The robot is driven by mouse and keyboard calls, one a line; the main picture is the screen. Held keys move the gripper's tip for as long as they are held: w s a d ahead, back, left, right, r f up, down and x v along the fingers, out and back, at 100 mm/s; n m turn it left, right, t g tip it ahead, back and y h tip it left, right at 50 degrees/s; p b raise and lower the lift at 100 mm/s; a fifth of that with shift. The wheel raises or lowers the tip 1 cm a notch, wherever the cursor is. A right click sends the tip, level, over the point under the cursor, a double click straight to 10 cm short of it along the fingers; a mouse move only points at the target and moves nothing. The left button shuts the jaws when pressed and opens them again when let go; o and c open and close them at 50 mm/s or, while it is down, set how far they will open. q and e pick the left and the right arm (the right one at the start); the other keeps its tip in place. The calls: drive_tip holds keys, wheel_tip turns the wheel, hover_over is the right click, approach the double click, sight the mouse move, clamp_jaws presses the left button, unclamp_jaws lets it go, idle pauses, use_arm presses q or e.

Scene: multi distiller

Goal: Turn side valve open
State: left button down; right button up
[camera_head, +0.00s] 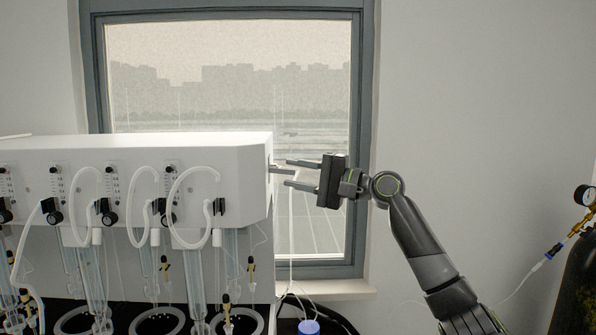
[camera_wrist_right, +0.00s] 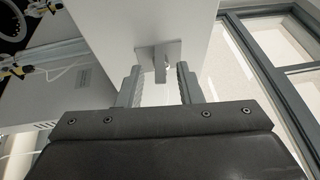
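The white distiller housing (camera_head: 140,180) fills the left of the head view. On its right end face sits the small side valve (camera_head: 279,169), a metal plate with a short handle, which also shows in the right wrist view (camera_wrist_right: 160,66). My right gripper (camera_head: 290,173) reaches in from the right. Its fingers are open and point at the valve. In the right wrist view the fingers (camera_wrist_right: 157,85) stand on either side of the handle, apart from it, with a gap on each side. My left gripper is not in view.
A white tube (camera_head: 291,235) hangs down below the valve to a blue-capped item (camera_head: 309,327). Tubes, black knobs and glass columns line the housing front. A window (camera_head: 330,235) is behind. A dark gas cylinder with a gauge (camera_head: 580,275) stands at the far right.

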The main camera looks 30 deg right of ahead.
clamp_jaws()
drive_tip(key=r+g+p, duration=0.1)
drive_tip(key=p, duration=0.2)
drive_tip(key=shift+n+h, duration=0.3)
drive_tip(key=shift+h, duration=0.1)
drive_tip(key=shift+f, duration=0.15)
unclamp_jaws()
